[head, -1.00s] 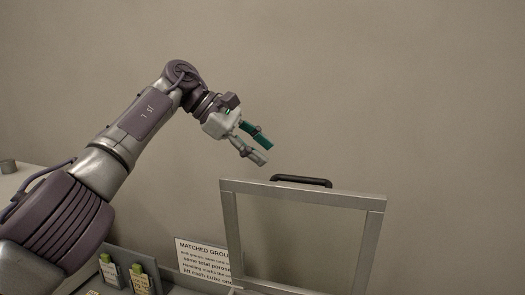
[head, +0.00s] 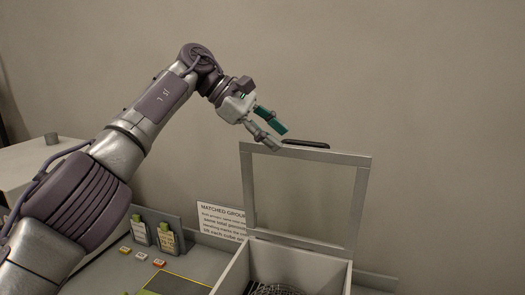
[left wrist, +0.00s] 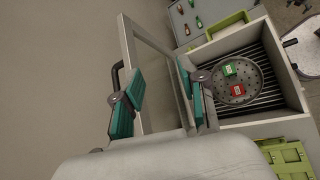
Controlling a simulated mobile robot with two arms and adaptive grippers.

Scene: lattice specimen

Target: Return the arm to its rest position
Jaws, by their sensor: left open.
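My left gripper (head: 277,138) is open and empty. In the head view its fingertips appear just above and left of the black handle (head: 306,143) on the raised lid frame (head: 362,200). In the left wrist view, my gripper's teal-padded fingers (left wrist: 163,103) are spread apart, with the lid frame (left wrist: 153,70) seen between them; I cannot tell whether they touch it. The lid stands open on a light grey box (head: 232,277). My right gripper is not in view.
Inside the box, a green cube (left wrist: 230,69) and a red cube (left wrist: 238,89) sit on a round perforated plate (left wrist: 252,80). The wall behind is bare.

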